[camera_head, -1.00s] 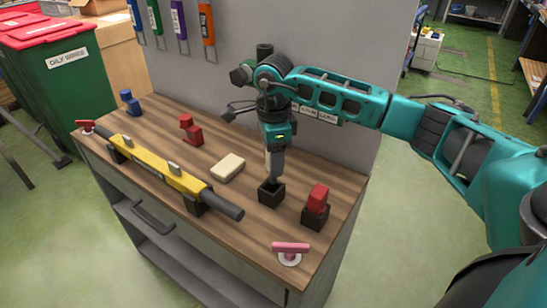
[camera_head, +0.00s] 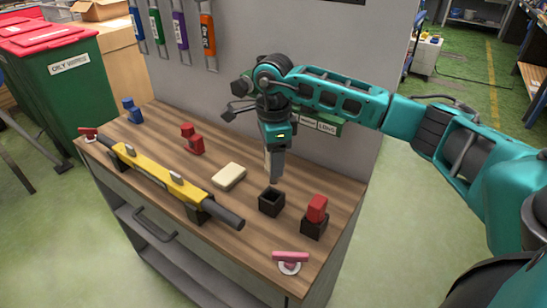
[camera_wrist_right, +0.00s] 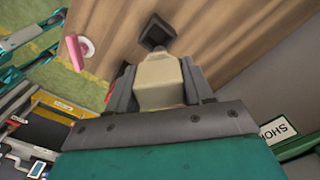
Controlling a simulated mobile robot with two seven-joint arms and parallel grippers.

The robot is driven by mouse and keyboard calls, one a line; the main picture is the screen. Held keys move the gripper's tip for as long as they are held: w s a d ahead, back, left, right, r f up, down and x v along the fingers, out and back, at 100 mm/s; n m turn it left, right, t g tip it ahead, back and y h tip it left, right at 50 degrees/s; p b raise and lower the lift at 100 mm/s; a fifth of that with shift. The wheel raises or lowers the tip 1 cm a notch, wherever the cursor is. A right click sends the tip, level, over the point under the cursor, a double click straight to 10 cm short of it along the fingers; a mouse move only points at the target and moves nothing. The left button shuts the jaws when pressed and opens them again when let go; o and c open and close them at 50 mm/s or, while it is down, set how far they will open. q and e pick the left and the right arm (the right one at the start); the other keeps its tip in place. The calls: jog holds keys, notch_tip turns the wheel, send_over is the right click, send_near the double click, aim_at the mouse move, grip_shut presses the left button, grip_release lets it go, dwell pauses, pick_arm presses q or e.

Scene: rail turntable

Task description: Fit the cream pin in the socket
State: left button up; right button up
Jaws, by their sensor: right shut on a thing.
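My right gripper (camera_head: 273,165) points down above the workbench, just behind and above an empty black square socket (camera_head: 271,201). It is shut on the cream pin (camera_wrist_right: 160,82), a blocky cream piece between the fingers in the right wrist view. The fingers hide the pin in the head view. The socket also shows in the right wrist view (camera_wrist_right: 157,32), past the pin's far end, and the pin is apart from it. My left gripper is not in view.
A second black socket (camera_head: 314,229) holds a red pin (camera_head: 317,209). A cream block (camera_head: 229,176) lies left of the empty socket. A yellow bar (camera_head: 158,173) runs along the bench front (camera_head: 240,255). A pink-handled piece (camera_head: 290,257) sits near the right corner. A grey panel (camera_head: 330,60) stands behind.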

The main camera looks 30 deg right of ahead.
jog(key=shift+r+p, duration=1.3)
jog(key=shift+r, duration=0.85)
